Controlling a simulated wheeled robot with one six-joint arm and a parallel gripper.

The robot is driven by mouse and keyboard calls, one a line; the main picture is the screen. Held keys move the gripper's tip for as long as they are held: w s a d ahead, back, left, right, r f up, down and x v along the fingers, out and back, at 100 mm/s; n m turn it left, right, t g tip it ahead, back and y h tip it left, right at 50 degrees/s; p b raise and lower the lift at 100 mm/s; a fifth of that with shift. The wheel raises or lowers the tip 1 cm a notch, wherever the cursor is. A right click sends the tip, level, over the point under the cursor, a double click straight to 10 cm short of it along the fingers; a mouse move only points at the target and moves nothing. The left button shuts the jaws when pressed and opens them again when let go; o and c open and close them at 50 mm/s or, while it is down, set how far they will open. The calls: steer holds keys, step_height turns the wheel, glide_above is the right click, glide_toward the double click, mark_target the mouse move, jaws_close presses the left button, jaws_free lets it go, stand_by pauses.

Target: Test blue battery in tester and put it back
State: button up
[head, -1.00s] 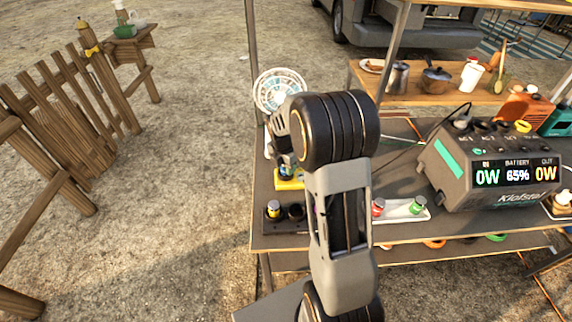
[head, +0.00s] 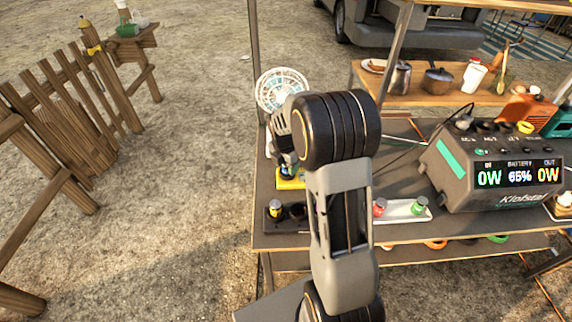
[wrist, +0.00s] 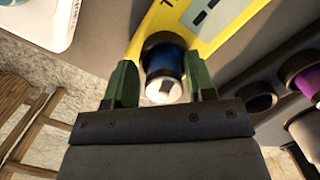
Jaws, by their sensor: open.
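The yellow tester (wrist: 222,22) lies on the table and has a grey display face. The blue battery (wrist: 165,58) stands in the tester's dark round socket, its silver end towards the wrist camera. My gripper (wrist: 163,78) is open, with one green finger on each side of the battery; a gap shows beside it. In the head view the tester (head: 290,179) is at the table's left side, partly hidden by my arm. A black battery holder (head: 270,226) is in front of it. In the wrist view the holder shows an empty hole and a purple battery (wrist: 309,80).
A white tray (head: 402,216) with a red and a green battery lies right of my arm. A large power station (head: 470,170) reading 65% stands at the right. A fan (head: 283,90) stands behind the tester. A wooden fence (head: 75,110) is at far left.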

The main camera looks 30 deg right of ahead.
step_height(320, 180, up, 14)
steer(key=a+p, duration=0.1)
steer(key=shift+s+a+f+p, duration=0.15)
steer(key=shift+s+a+p, duration=0.15)
steer(key=shift+s+p, duration=0.1)
stand_by(0.3)
steer(key=s+a+r+m+t+p, duration=0.1)
steer(key=s+a+r+m+p, duration=0.1)
steer(key=s+m, duration=0.4)
steer(key=s+a+r+m+t+p, duration=0.1)
steer(key=s+a+r+m+p, duration=0.2)
steer(key=s+m, duration=0.3)
steer(key=s+a+r+m+t+y+p, duration=0.1)
steer(key=s+a+r+m+p, duration=0.1)
steer(key=s+m, duration=0.4)
steer(key=a+m, duration=0.1)
steer(key=m, duration=0.3)
steer(key=shift+s+a+r+p, duration=0.15)
steer(key=shift+a+r+p, duration=0.15)
steer(key=shift+a+p, duration=0.05)
steer(key=shift+c, duration=0.3)
